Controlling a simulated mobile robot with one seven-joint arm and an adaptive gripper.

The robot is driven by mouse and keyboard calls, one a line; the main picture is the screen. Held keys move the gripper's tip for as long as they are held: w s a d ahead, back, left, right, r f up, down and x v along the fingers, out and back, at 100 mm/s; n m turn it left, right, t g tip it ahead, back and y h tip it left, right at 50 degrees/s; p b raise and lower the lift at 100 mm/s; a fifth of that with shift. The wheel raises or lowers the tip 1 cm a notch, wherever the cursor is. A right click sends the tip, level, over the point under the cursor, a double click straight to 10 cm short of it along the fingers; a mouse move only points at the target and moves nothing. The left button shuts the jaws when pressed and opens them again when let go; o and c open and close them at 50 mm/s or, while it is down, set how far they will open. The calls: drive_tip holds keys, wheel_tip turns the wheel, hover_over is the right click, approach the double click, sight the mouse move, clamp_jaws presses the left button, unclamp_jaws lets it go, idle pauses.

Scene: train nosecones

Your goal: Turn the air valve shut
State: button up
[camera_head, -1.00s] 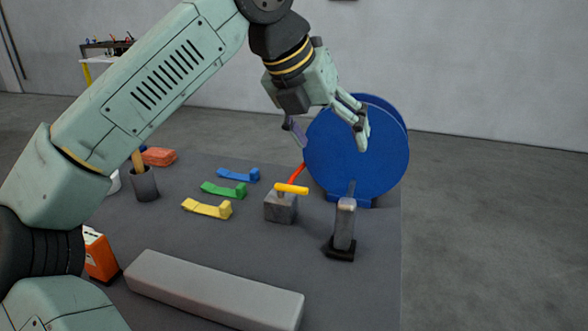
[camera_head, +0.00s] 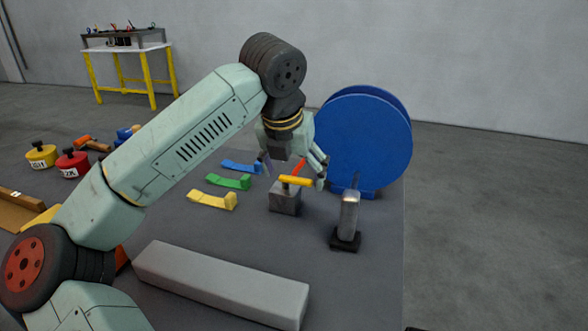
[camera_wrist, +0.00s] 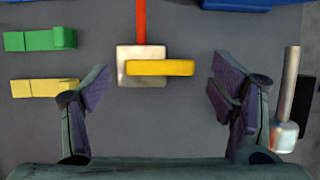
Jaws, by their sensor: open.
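The air valve is a grey metal block (camera_head: 285,203) with a yellow handle (camera_head: 297,180) on top and a red hose (camera_head: 299,167) behind it. In the wrist view the yellow handle (camera_wrist: 161,68) lies crosswise, pointing right from the block (camera_wrist: 141,80), and the red hose (camera_wrist: 141,20) runs away toward the top. My gripper (camera_head: 293,172) is open and empty, pointing down above and just behind the valve in the head view. In the wrist view its fingers (camera_wrist: 158,92) are spread to either side of the handle, with clear gaps; contact is not visible.
A metal cylinder on a black base (camera_head: 348,215) stands to the right of the valve. A big blue disc (camera_head: 370,140) stands behind. Yellow (camera_head: 212,199), green (camera_head: 228,182) and blue (camera_head: 242,167) brackets lie left. A long grey bar (camera_head: 220,283) lies in front.

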drive_tip(key=shift+f, duration=0.15)
drive_tip(key=shift+c, duration=0.2)
drive_tip(key=c, duration=1.1)
